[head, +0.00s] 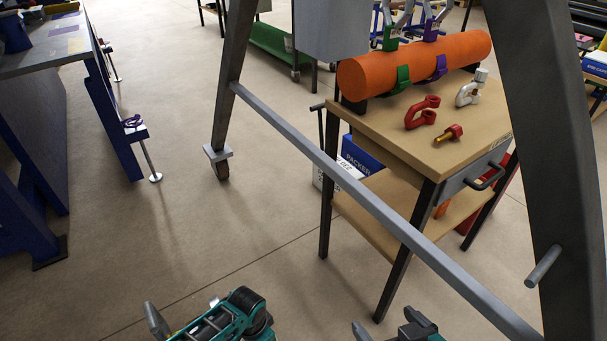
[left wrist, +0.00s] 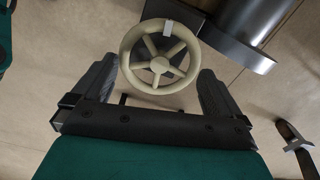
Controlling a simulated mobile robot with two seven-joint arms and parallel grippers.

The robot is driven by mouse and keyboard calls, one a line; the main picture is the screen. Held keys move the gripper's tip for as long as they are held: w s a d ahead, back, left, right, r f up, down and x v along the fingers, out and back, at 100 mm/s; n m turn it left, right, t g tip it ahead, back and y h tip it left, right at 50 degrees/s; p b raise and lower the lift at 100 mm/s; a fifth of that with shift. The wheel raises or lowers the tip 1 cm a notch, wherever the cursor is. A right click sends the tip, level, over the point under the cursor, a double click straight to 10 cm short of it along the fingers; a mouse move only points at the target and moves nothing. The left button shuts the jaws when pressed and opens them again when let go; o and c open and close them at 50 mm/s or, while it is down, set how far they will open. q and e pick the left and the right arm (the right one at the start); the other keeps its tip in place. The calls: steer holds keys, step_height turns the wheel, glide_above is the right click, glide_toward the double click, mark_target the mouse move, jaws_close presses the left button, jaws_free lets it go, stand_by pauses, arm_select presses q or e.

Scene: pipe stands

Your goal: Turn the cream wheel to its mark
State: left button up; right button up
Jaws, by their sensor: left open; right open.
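The cream wheel (left wrist: 160,65) is in the left wrist view, a round rim with several spokes meeting at a hub. A pale grey tab (left wrist: 168,27) sits at the top of its rim. My left gripper (left wrist: 158,76) is open, with one dark finger on each side of the wheel's lower half. I cannot tell whether the fingers touch the rim or how far beyond them the wheel lies. The wheel does not show in the head view. My right gripper (head: 391,329) is open and empty at the bottom edge of the head view, partly cut off.
A dark metal cylinder (left wrist: 240,25) stands close by the wheel's upper right. In the head view, a grey frame bar (head: 330,165) crosses in front of a wooden-topped cart (head: 400,125) bearing an orange pipe (head: 415,65) and shackles. A blue bench (head: 40,130) stands left. Floor between is clear.

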arm_select(q)
steer(key=shift+m, duration=1.1)
steer(key=shift+f+b, duration=0.4)
steer(key=shift+f, duration=0.05)
steer(key=shift+r, duration=0.15)
steer(key=shift+c, duration=0.7)
jaws_close()
